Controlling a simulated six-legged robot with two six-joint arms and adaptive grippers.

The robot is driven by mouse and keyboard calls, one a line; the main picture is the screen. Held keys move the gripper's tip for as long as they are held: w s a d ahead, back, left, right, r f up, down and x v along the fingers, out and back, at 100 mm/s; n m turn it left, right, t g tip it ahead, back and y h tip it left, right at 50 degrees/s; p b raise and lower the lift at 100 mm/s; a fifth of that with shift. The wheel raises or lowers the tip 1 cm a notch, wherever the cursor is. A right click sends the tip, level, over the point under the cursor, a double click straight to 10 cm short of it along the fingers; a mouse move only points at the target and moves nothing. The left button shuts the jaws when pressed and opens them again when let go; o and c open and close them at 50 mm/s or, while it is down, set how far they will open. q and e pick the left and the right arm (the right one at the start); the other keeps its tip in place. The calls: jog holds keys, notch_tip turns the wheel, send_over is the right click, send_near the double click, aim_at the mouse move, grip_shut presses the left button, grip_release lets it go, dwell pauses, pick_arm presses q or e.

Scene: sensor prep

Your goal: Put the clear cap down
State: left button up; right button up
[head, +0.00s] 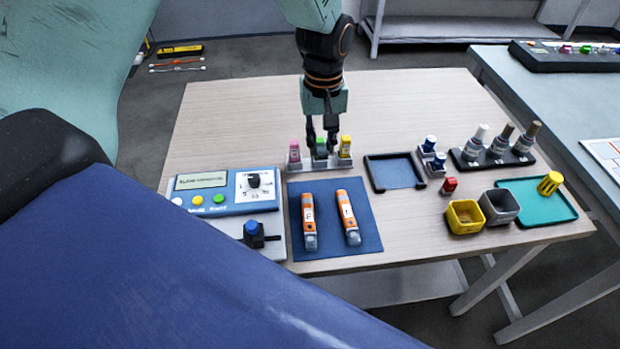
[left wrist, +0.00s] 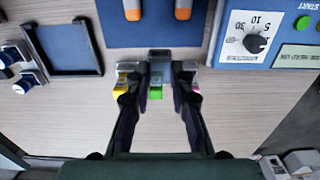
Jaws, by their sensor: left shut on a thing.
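My left gripper (head: 321,146) is low over the small rack at the back of the blue mat, with its fingers pointing down. In the left wrist view, the fingers (left wrist: 161,84) are shut on a small greyish see-through piece, the clear cap (left wrist: 159,70). The green piece (head: 320,147) of the rack shows between the fingers, and also in the left wrist view (left wrist: 155,93). I cannot tell whether the cap touches the rack. In the head view the cap is not clearly seen. My right gripper is not in view.
The rack (head: 300,166) also bears a pink piece (head: 294,150) and a yellow piece (head: 345,146). Two orange sensors lie on the blue mat (head: 328,215). An empty dark-framed tray (head: 394,172) is to the right; a control panel (head: 222,195) is left. The table behind is clear.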

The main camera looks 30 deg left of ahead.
aim_at(323, 154)
pick_arm(q)
jog(key=shift+a+f, duration=0.1)
jog(key=shift+a, duration=0.2)
jog(key=f, duration=0.2)
jog(key=d+f+b, duration=0.1)
jog(key=f, duration=0.1)
jog(key=shift+s+d+f, duration=0.1)
jog(key=shift+s+f, duration=0.05)
jog(key=shift+f, duration=0.2)
jog(key=shift+a+f, duration=0.2)
jog(key=shift+f, duration=0.5)
notch_tip(323, 154, down, 3)
jog(key=shift+f+b, duration=0.1)
jog(key=shift+b, duration=0.4)
jog(key=shift+d+f, duration=0.1)
jog(key=shift+d, duration=0.05)
jog(key=shift+a+f, duration=0.25)
jog(key=shift+a, duration=0.05)
jog(key=o, duration=0.8)
jog(key=shift+d+r, duration=0.15)
jog(key=shift+d, duration=0.05)
jog(key=shift+o, duration=0.3)
jog(key=shift+a, duration=0.1)
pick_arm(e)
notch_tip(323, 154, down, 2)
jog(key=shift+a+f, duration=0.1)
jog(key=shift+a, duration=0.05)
